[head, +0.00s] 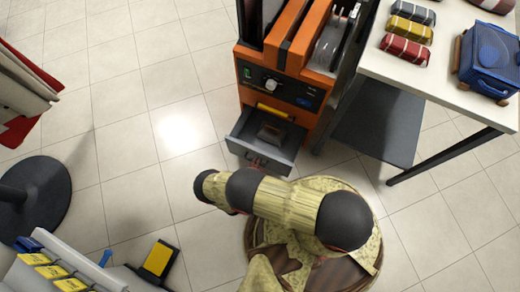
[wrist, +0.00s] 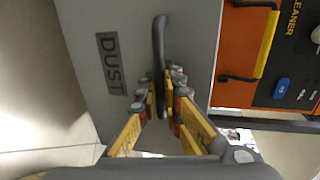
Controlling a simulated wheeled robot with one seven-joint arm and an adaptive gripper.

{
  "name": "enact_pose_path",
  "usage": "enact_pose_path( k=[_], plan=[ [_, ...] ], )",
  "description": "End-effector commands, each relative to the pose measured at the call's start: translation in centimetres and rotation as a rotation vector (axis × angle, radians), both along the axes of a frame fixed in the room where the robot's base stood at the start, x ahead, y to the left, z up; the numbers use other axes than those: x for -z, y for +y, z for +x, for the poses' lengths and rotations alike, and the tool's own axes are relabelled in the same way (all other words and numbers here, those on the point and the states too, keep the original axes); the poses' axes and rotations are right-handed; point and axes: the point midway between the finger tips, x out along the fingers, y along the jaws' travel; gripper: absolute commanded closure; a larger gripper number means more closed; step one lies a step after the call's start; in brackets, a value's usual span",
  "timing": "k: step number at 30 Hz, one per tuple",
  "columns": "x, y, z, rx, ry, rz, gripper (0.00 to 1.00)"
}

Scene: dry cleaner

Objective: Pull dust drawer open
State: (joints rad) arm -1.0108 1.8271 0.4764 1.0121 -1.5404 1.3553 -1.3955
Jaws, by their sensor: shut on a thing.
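The grey dust drawer (head: 279,164) is pulled out of the lower part of the orange cleaner machine (head: 250,97) in the head view, and its inside shows a dark boxy thing (head: 272,133). In the wrist view the drawer's grey front (wrist: 195,45) carries the word DUST, with a black bar handle (wrist: 159,40) beside the word. My gripper (wrist: 163,88) has its yellow-sided fingers on both sides of the handle, shut on it. In the head view my arm hides most of the gripper.
A yellow handle (head: 272,110) is on the machine above the drawer. A white table (head: 450,88) with folded cloths and a blue case (head: 488,60) stands at the right. A black round base (head: 35,195) stands at the left. Tiled floor (head: 130,150) is clear left of the drawer.

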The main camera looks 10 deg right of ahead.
Motion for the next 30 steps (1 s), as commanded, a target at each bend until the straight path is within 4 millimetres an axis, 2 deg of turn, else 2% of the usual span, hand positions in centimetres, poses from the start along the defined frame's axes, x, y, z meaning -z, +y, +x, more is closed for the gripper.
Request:
enact_pose_path(
  k=[6,17,18,24,26,30],
  plan=[
    [0.12,0.75,-1.05,0.000,0.002,0.002,1.00],
    [0.13,0.79,-1.15,0.001,0.003,0.002,1.00],
    [0.13,0.79,-1.14,0.001,0.003,0.002,0.91],
    [0.08,0.80,-1.12,0.001,0.002,0.001,0.80],
    [0.07,0.81,-1.11,0.001,0.002,0.001,0.77],
    [0.04,0.81,-1.10,0.001,0.001,0.000,0.77]
  ],
)
